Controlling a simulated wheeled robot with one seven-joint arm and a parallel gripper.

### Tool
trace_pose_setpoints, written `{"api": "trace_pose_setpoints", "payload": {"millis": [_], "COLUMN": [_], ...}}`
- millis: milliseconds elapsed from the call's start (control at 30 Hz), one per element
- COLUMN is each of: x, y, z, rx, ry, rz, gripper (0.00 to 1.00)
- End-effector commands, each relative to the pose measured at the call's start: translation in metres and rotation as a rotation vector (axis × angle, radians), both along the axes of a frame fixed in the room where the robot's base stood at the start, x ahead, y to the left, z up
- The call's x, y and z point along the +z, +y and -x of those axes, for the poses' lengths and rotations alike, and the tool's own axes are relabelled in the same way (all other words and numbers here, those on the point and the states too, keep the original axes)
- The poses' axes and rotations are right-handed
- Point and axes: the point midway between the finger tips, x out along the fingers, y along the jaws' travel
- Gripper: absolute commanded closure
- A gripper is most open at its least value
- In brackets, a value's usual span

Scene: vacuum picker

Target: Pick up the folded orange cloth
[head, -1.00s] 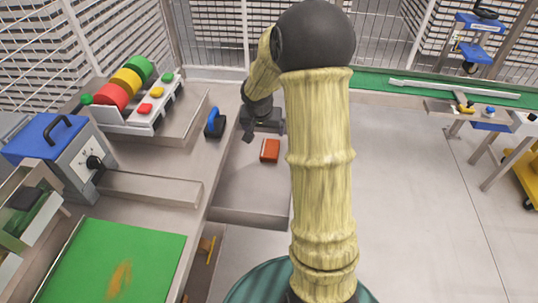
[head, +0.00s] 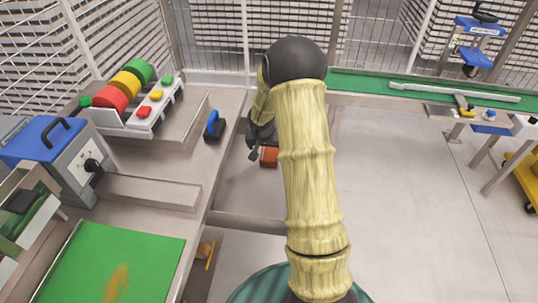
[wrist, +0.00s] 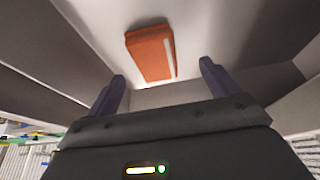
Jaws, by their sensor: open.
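The folded orange cloth (head: 269,157) lies on the grey surface of a recessed bay, just below my gripper (head: 254,146) in the head view. My gripper and forearm cover part of it there. In the wrist view the cloth (wrist: 151,53) shows whole, with a pale strip along its right edge. It lies beyond my two fingertips (wrist: 161,72), roughly between their lines and a little left of centre. The fingers are apart with nothing between them, and do not touch the cloth.
Grey bay walls rise on both sides in the wrist view. A blue-handled black tool (head: 214,127) stands on the bench (head: 190,160) left of the cloth. A rack of coloured rolls (head: 125,88) and a blue-topped box (head: 55,140) stand farther left.

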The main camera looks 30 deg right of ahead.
Motion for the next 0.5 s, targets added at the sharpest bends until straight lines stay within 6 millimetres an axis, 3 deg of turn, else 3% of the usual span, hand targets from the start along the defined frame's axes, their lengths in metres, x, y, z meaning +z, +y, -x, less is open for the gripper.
{"api": "trace_pose_setpoints", "payload": {"millis": [500], "x": [-0.0107], "y": [-0.0069], "z": [-0.0054], "rx": [-0.001], "ry": [0.000], "rz": [0.000], "gripper": [0.13]}}
